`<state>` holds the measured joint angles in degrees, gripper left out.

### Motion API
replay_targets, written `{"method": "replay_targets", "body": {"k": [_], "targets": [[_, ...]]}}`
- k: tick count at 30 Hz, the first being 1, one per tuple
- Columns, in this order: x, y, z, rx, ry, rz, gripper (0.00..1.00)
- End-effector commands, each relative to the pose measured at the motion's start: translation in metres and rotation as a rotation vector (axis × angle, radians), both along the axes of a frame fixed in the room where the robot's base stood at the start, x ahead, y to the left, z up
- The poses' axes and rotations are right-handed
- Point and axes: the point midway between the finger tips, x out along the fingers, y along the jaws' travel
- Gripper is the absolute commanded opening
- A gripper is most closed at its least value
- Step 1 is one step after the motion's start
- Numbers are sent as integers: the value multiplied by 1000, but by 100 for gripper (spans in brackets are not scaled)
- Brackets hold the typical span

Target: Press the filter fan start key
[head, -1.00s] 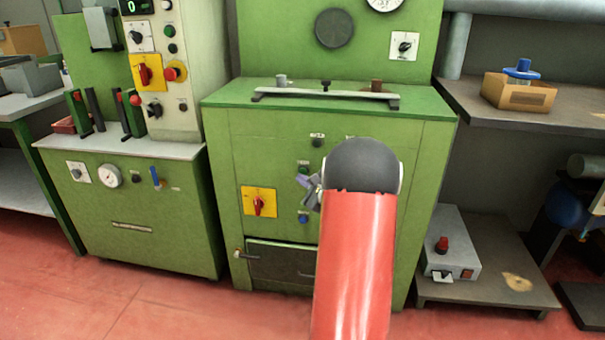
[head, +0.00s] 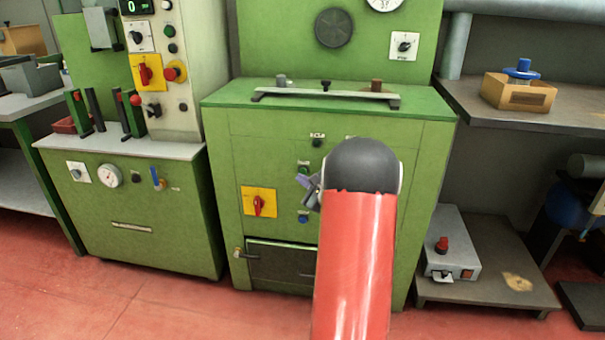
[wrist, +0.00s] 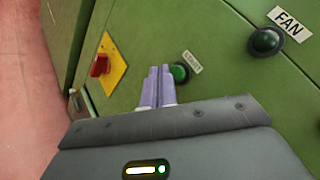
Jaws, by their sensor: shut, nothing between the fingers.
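The green start key (wrist: 180,73) sits on the green cabinet front beside a label reading START. It also shows in the head view (head: 303,169), just above my gripper. My gripper (wrist: 158,72) is shut and empty, its two pale fingers side by side. The fingertips are close to the left of the key in the wrist view; I cannot tell whether they touch the panel or the key. A dark green round lamp or button (wrist: 265,41) with a FAN label is farther right.
A red rotary switch (wrist: 101,65) on a yellow plate is left of the fingers. A blue button (head: 303,218) is below my gripper in the head view. A dark hatch (head: 280,262) is lower down. My red arm hides the cabinet's right part.

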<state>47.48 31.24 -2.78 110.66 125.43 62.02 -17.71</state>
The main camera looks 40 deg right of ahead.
Motion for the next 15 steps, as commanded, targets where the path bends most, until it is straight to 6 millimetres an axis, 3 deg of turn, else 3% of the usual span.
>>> {"method": "replay_targets", "body": {"k": [15], "targets": [[4,-5,-2,-2,0,0,0]]}}
